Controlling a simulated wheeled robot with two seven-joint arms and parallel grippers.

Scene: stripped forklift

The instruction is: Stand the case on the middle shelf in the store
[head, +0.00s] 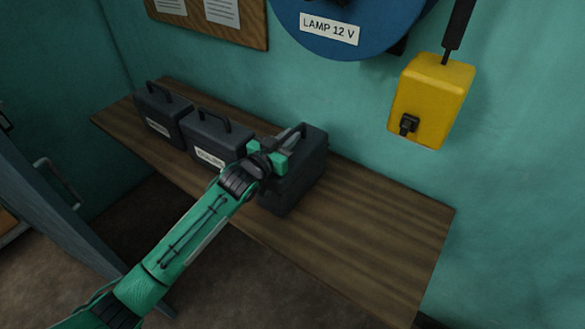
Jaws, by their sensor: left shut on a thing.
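Three dark grey cases with top handles stand in a row on a brown wooden shelf (385,225). The left case (165,112) and the middle case (212,142) carry white labels, too small to read surely. The right case (298,180) stands with its front partly behind my left gripper (284,143). My left gripper is shut at the top of this right case, on what seems to be its handle; the fingers hide most of the grip. I cannot tell whether the case rests on the shelf or hangs just above it. My right gripper is out of view.
A yellow box (432,98) hangs on the teal wall above the shelf's right part. A blue round lamp reel (345,25) marked "LAMP 12 V" and a notice board (215,18) are higher up. A grey door (60,200) stands at left. The shelf's right part is bare.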

